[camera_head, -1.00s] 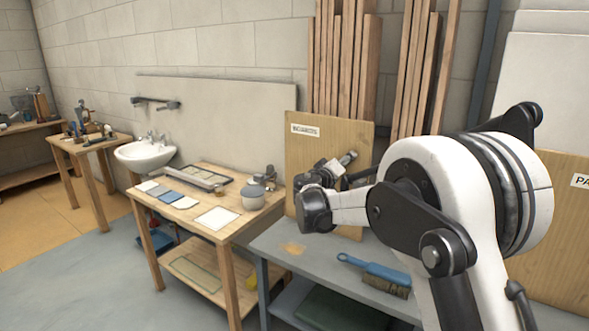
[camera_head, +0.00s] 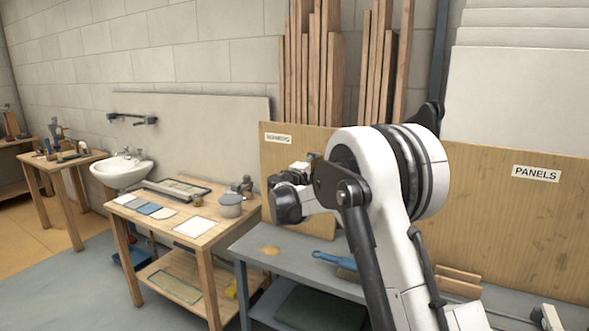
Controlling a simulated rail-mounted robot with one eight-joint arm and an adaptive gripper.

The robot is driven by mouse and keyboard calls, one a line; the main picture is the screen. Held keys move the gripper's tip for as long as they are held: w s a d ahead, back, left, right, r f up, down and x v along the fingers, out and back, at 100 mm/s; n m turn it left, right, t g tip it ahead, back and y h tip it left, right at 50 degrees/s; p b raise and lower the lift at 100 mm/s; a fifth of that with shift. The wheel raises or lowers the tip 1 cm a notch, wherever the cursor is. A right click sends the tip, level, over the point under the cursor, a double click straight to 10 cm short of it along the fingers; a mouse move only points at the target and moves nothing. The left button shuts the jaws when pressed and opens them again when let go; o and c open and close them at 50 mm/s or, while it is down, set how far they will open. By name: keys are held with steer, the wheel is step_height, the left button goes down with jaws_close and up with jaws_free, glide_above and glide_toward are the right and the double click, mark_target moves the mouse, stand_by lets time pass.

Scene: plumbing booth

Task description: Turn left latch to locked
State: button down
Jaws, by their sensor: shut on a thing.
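My gripper (camera_head: 302,167) shows only in part, as a small grey and dark piece just behind my rounded black wrist, close in front of the wooden board (camera_head: 282,158). My arm covers its fingertips. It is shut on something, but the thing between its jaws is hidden. I cannot make out the left latch or which way it is turned.
A grey bench (camera_head: 290,268) with a blue-handled brush (camera_head: 332,258) stands below my arm. Left of it is a wooden table (camera_head: 165,222) with tiles and a grey pot (camera_head: 230,205). A sink (camera_head: 122,170) is farther left. A "PANELS" label (camera_head: 536,173) marks the right board.

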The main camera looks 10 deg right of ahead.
stand_by(0.3)
steer(key=c, duration=0.8)
jaws_free()
steer(key=shift+c, duration=0.2)
steer(key=shift+a, duration=0.1)
steer(key=v, duration=1.2)
